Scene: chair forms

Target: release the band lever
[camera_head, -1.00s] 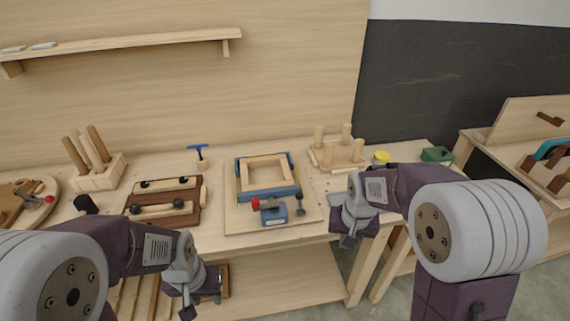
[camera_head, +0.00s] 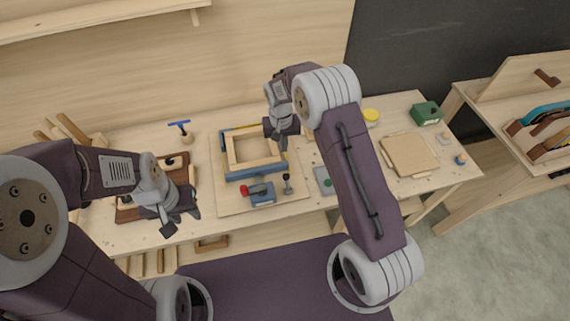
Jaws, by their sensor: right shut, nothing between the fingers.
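The band clamp is a blue block (camera_head: 262,196) at the front of a board (camera_head: 222,204), with a lever ending in a red knob (camera_head: 245,190) on its left and a dark-headed screw (camera_head: 288,184) to its right. Blue band parts (camera_head: 243,174) border a light wooden frame (camera_head: 232,152) behind it. My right gripper (camera_head: 283,143) is over the frame's right back part, shut and empty, away from the lever; it hides that corner. My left gripper (camera_head: 181,222) is open and empty, left of the board, in front of the dark brown wooden fixture (camera_head: 127,214).
A blue T-handled tool (camera_head: 180,126) stands behind on the left. A yellow lid (camera_head: 371,115), a green box (camera_head: 426,113) and a flat wooden panel (camera_head: 409,155) lie on the right. A second bench (camera_head: 475,170) stands further right. My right arm hides part of the table.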

